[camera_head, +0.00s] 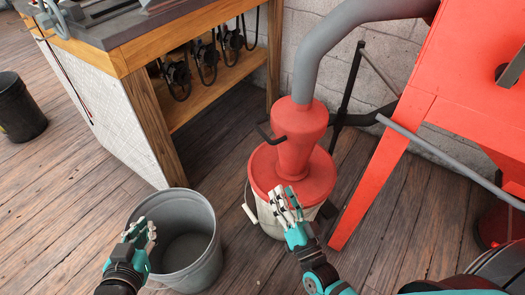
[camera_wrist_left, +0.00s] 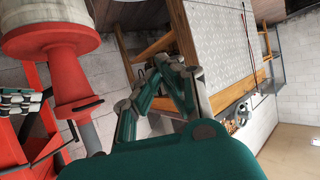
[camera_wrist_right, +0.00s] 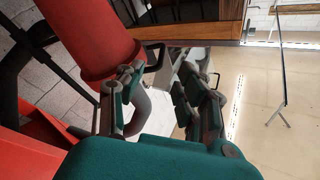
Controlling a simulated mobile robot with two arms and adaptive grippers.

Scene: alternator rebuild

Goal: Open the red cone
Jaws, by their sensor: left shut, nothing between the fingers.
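The red cone (camera_head: 297,135) stands upright on a round red lid over a pale bucket (camera_head: 268,215). A dark lever handle (camera_head: 268,134) sticks out from its left side. The cone appears upside down in the left wrist view (camera_wrist_left: 68,72), and large red surfaces fill the upper left of the right wrist view (camera_wrist_right: 90,38). My left gripper (camera_head: 146,232) is shut and empty, by the left rim of the grey bucket, away from the cone. My right gripper (camera_head: 284,197) is open and empty, in front of the red lid's near edge; contact cannot be told.
A grey hose (camera_head: 325,45) rises from the cone to the right. A red cabinet (camera_head: 455,75) on legs stands at right.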

